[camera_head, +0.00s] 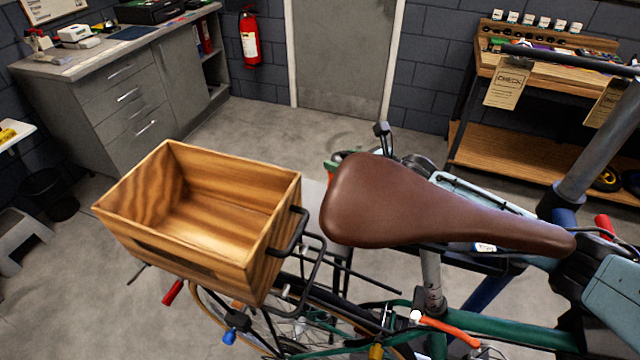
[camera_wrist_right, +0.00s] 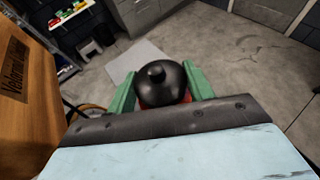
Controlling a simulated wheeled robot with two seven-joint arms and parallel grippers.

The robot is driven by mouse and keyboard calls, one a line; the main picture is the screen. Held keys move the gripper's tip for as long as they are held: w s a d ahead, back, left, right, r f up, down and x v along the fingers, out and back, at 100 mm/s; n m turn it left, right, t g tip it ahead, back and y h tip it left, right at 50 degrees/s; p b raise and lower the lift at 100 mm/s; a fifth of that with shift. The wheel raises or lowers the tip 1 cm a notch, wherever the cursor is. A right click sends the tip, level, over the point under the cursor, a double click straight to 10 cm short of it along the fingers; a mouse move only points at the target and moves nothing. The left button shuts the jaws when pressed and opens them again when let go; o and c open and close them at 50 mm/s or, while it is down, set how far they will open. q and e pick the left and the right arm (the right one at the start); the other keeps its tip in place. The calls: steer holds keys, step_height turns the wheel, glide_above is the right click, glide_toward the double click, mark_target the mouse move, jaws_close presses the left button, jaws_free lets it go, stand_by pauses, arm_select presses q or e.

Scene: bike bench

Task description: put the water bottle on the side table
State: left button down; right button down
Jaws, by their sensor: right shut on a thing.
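The water bottle (camera_wrist_right: 166,84) has a black rounded cap and a red body; in the right wrist view it sits between green fingers. My right gripper (camera_wrist_right: 162,92) is shut on it. My left gripper is not in view.
A wooden crate (camera_head: 270,215) on the bike's rear rack stands close to the left. The brown saddle (camera_head: 400,205) and bike frame fill the front right. A grey cabinet (camera_head: 125,95) stands at the back left, a wooden workbench (camera_head: 545,72) at the back right. Open floor lies between.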

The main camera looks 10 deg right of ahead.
step_height(320, 180, down, 3)
step_height(320, 180, down, 3)
steer(key=shift+f, duration=0.1)
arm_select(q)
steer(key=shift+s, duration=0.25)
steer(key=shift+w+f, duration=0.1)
arm_select(e)
steer(key=shift+f, duration=0.1)
steer(key=shift+f, duration=0.15)
steer(key=c, duration=0.6)
jaws_free()
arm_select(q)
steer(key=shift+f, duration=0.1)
